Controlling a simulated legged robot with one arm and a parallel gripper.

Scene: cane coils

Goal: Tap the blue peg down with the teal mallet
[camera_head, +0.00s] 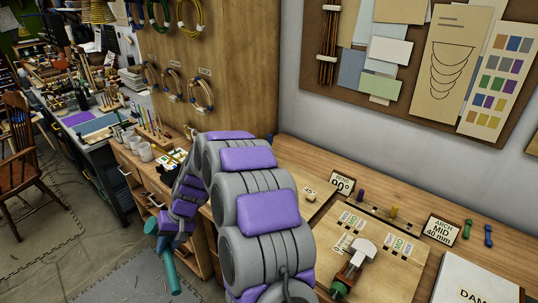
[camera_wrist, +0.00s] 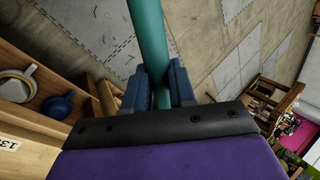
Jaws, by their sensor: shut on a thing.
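My gripper (camera_head: 158,231) hangs at the left of the workbench, over the floor. It is shut on the teal mallet (camera_head: 169,263), whose teal shaft points downward in the head view. In the wrist view the shaft (camera_wrist: 149,42) runs between the two blue fingers of my gripper (camera_wrist: 158,85) and out of the top edge; I cannot make out the mallet's head. On the bench at right, a small blue piece (camera_head: 488,235) stands by a green one (camera_head: 467,228). A dark purple-blue peg (camera_head: 361,194) and a yellow peg (camera_head: 393,212) stand by a board. I cannot tell which is the blue peg.
The wooden board (camera_head: 385,262) carries a white-topped tool (camera_head: 358,257). Signs reading 90° (camera_head: 342,184) and ARCH MID (camera_head: 441,231) stand nearby. My arm covers part of the bench. The floor (camera_head: 60,245) is clear; a chair (camera_head: 20,150) stands left.

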